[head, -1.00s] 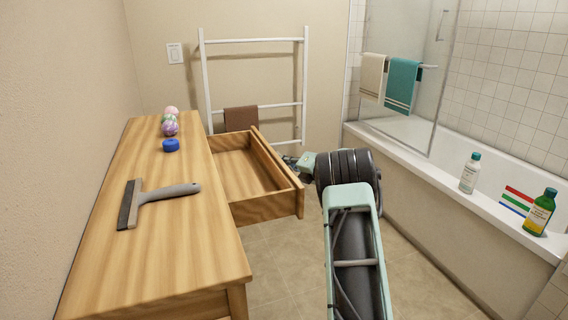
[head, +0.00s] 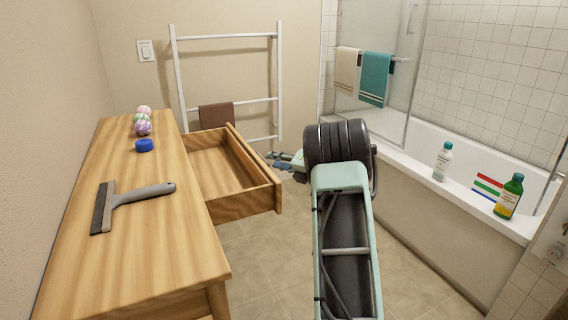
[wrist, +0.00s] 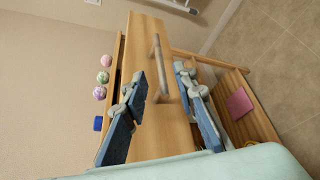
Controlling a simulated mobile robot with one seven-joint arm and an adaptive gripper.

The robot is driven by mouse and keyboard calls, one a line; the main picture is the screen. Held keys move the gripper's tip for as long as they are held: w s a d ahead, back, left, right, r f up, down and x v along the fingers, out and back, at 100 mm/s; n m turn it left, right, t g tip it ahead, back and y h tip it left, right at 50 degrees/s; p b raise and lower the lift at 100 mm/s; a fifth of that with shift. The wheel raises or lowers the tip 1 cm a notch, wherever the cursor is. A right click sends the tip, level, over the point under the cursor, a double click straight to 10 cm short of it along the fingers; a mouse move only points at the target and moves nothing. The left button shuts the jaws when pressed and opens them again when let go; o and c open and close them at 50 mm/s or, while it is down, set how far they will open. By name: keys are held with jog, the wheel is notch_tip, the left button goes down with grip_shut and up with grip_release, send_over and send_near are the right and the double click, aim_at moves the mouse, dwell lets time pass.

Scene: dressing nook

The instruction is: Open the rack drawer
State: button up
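The wooden rack (head: 135,225) stands along the left wall, and its drawer (head: 232,207) is pulled well out towards the right. The inside of the drawer looks empty in the head view. In the wrist view the drawer front (wrist: 170,137) carries a pale bar handle (wrist: 157,62). My gripper (head: 270,160) is just right of the drawer front in the head view, with a small gap. In the wrist view my gripper (wrist: 160,78) is open, its two blue-padded fingers apart on either side of the handle's line. Nothing is held.
On the rack top are a squeegee (head: 128,197), a blue jar (head: 145,145) and several patterned balls (head: 143,128). A bathtub (head: 400,180) with bottles on its rim is to the right. A white towel ladder (head: 225,38) stands behind. A pink item (wrist: 240,105) lies on a lower shelf.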

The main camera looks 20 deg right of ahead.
jog(key=shift+v, duration=2.1)
